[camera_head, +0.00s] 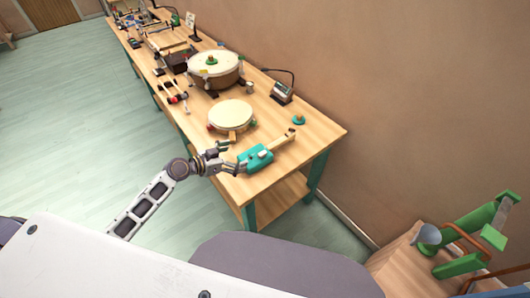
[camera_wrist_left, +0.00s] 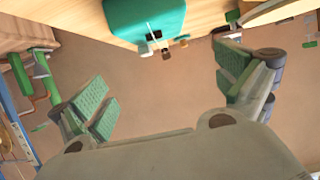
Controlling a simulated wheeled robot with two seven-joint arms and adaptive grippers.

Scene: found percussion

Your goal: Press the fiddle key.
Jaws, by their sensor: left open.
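A teal fiddle-like body (camera_head: 256,158) with a pale wooden neck (camera_head: 283,140) lies near the front end of the workbench. It has a pale piece on top. In the left wrist view the teal body (camera_wrist_left: 146,15) shows at the top, with a small brown block (camera_wrist_left: 165,54) and other small pieces at its edge. I cannot tell which piece is the fiddle key. My left gripper (camera_head: 229,157) is just left of the teal body in the head view. In the wrist view its green-padded fingers (camera_wrist_left: 172,92) are wide apart with nothing between them. My right gripper is out of view.
A pale round drum (camera_head: 231,115) and a larger drum (camera_head: 214,68) stand farther along the workbench (camera_head: 318,132). A small teal disc (camera_head: 299,119) lies near the wall side. A wooden stand with green parts (camera_head: 470,230) is at the right. The floor at left is clear.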

